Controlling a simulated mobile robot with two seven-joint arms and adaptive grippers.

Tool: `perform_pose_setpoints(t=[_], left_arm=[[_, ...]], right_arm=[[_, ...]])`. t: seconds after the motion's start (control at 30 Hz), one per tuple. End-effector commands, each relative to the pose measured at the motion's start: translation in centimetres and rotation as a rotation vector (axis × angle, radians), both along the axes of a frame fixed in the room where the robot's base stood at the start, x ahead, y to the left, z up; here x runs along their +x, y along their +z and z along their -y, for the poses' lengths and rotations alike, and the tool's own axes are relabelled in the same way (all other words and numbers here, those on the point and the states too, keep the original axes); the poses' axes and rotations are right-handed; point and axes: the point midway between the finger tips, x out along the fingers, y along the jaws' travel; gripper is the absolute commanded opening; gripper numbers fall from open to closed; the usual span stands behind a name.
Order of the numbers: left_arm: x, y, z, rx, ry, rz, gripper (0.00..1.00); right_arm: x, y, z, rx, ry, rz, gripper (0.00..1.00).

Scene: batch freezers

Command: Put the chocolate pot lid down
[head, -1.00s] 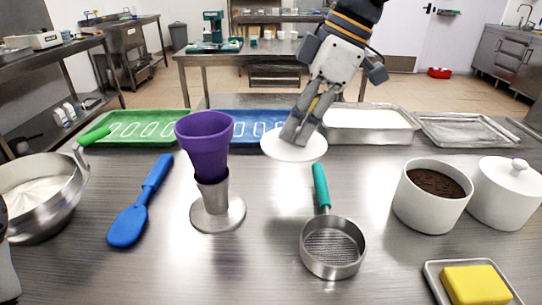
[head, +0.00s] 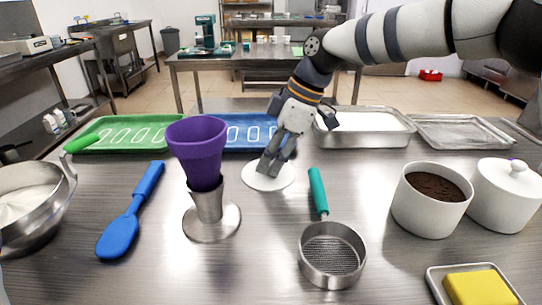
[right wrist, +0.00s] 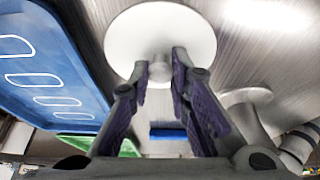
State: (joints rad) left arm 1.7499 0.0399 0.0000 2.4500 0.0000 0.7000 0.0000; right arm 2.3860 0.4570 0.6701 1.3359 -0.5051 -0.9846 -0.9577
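The chocolate pot lid (head: 257,184) is a round white disc, level, at or just above the steel table behind the purple cups. My right gripper (head: 268,168) comes down on it from above. Any small gap under the lid cannot be made out. The open white pot (head: 428,215) with dark brown contents stands at the right. My left gripper is not in view.
A lidded white pot (head: 505,205) stands beside the open one. Purple cups (head: 198,145) in a metal holder (head: 211,222) stand left of the lid; a green-handled sieve (head: 332,275) lies in front right. Blue (head: 235,147) and green (head: 92,147) trays lie behind.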

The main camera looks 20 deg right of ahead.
Motion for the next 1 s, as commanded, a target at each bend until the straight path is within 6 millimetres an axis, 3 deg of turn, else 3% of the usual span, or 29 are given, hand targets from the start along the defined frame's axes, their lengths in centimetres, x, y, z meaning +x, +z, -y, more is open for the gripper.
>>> perform_pose_setpoints(t=[0.03, 0.1, 0.43, 0.8, 1.0], left_arm=[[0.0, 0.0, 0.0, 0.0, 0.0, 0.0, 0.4], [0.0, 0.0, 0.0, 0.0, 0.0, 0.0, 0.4], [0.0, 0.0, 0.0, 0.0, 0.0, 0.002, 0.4], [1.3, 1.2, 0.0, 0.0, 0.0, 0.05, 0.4], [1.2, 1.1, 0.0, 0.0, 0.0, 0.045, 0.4]], right_arm=[[0.0, 0.0, 0.0, 0.0, 0.0, -0.001, 0.27], [0.0, 0.0, 0.0, 0.0, 0.0, -0.001, 0.38], [0.0, 0.6, 0.0, 0.001, -0.001, 0.002, 0.38], [-1.0, 9.3, 3.4, 0.001, -0.002, 0.006, 0.38], [-1.3, 11.2, 4.4, 0.0, -0.001, -0.001, 0.38]])
